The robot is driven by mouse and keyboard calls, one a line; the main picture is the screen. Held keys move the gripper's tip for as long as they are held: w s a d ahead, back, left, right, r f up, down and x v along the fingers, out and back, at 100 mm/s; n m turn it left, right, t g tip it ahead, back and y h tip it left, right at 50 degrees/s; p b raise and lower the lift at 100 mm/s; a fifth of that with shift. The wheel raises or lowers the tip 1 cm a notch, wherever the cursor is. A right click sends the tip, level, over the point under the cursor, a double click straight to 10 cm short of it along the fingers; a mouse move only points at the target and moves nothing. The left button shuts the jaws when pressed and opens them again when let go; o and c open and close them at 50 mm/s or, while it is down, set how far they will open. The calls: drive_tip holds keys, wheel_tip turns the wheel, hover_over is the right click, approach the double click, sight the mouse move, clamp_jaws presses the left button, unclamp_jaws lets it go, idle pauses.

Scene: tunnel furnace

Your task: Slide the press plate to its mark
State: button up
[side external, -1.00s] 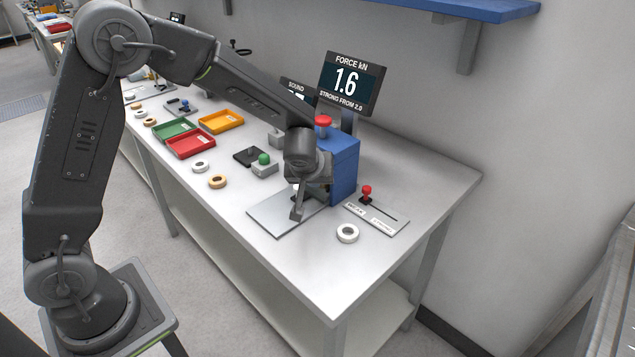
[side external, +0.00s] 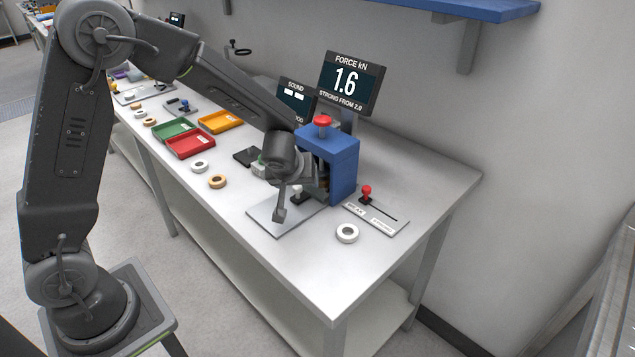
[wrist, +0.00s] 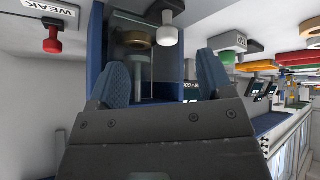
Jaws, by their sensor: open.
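The blue press (side external: 335,160) stands on the bench with a red knob (side external: 322,121) on top. A flat grey plate (side external: 262,217) lies in front of it. A small white knob (side external: 297,190) shows near the press end of this plate, partly hidden by my wrist. In the upside-down wrist view, the white knob (wrist: 167,35) is beyond my fingers, apart from them. A tan ring (wrist: 135,39) sits beside it at the press. My gripper (wrist: 162,75) is open and empty, and it also shows over the plate (side external: 280,212). I cannot make out the mark.
A red-knobbed slider (side external: 367,192) and a white ring (side external: 347,233) are right of the plate. Red (side external: 190,145), green (side external: 174,129) and orange (side external: 221,122) trays lie left. The force display (side external: 346,82) reads 1.6. The bench's right front is mostly clear.

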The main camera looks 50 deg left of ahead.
drive_tip(key=shift+o, duration=1.2)
drive_tip(key=s+f, duration=0.1)
drive_tip(key=s+a+f+g, duration=0.1)
drive_tip(key=f, duration=0.1)
drive_tip(key=s+a+f+g, duration=0.1)
drive_tip(key=f, duration=0.1)
drive_tip(key=shift+s+a+f+y, duration=0.15)
drive_tip(key=shift+s+a+y, duration=0.1)
drive_tip(key=shift+s+y, duration=0.1)
drive_tip(key=shift+s, duration=0.15)
drive_tip(key=c, duration=0.6)
drive_tip(key=o, duration=0.3)
drive_tip(key=shift+s, duration=4.25)
drive_tip(key=shift+o, duration=0.8)
drive_tip(key=shift+s+d, duration=0.1)
drive_tip(key=shift+s, duration=2.45)
clamp_jaws()
drive_tip(key=c, duration=1.2)
unclamp_jaws()
drive_tip(key=o, duration=1.8)
